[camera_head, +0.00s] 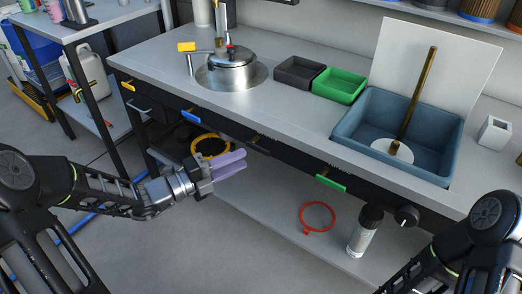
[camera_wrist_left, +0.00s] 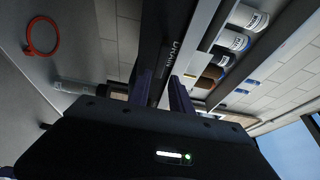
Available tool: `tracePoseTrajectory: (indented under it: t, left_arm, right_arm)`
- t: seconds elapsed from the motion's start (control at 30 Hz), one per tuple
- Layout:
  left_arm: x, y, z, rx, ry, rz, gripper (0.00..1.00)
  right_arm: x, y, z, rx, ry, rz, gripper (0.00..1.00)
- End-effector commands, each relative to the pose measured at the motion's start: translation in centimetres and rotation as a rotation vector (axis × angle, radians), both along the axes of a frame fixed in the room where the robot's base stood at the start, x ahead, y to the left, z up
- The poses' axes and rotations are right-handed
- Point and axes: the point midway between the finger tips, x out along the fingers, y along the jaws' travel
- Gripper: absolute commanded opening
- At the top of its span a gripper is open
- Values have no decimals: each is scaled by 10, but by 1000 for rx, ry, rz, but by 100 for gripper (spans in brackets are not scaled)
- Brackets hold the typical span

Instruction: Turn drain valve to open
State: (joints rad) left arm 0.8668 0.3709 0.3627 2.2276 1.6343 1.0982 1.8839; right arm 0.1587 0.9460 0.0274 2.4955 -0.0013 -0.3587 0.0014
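A row of coloured lever handles runs along the black front rail of the bench: yellow (camera_head: 128,86), blue (camera_head: 191,117), a dark one (camera_head: 257,139) and green (camera_head: 330,183). In the left wrist view, the black rail (camera_wrist_left: 174,40) carries lettering that looks like "DRAIN"; I cannot tell for certain which handle it marks. My left gripper (camera_head: 243,161) has purple fingers that stand apart, empty, just below and in front of the rail. The fingers also show in the left wrist view (camera_wrist_left: 160,95), with the rail between them in the picture. My right gripper is out of view.
A blue sink (camera_head: 345,128) is set in the bench at right, with a brass rod in it. A steel vessel (camera_head: 230,72) stands at left. A yellow-rimmed bucket (camera_head: 209,140) sits behind the gripper.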

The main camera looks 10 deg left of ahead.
Motion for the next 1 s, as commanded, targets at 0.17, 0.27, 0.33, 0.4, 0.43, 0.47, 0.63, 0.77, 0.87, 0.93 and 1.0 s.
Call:
tracePoseTrajectory:
  t: [0.17, 0.27, 0.33, 0.4, 0.43, 0.47, 0.63, 0.77, 0.87, 0.93, 1.0]
  left_arm:
    - [3, -4, -1, 1, -1, -2, 25]
    - [10, -10, -2, 1, -1, -2, 25]
    - [16, -17, -2, 1, -3, -4, 25]
    - [24, -24, -3, 2, -2, -4, 25]
    - [27, -28, -3, 2, -2, -4, 25]
    - [31, -31, -3, 2, -2, -4, 25]
    - [48, -48, -3, 2, -2, -3, 25]
    - [55, -54, -2, 1, 0, -2, 25]
    - [56, -55, -1, 2, 1, -1, 25]
    - [56, -55, -1, 3, 0, -1, 25]
    - [56, -55, -1, 3, 0, -1, 25]
  right_arm:
    - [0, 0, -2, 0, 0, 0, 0]
    - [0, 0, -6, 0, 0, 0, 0]
    - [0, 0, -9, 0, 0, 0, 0]
    - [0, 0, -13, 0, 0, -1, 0]
    - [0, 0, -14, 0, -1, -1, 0]
    - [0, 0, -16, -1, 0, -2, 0]
    - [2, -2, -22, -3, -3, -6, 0]
    - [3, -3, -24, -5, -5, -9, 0]
    - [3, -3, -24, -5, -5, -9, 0]
    - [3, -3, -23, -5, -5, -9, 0]
    - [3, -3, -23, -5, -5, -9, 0]
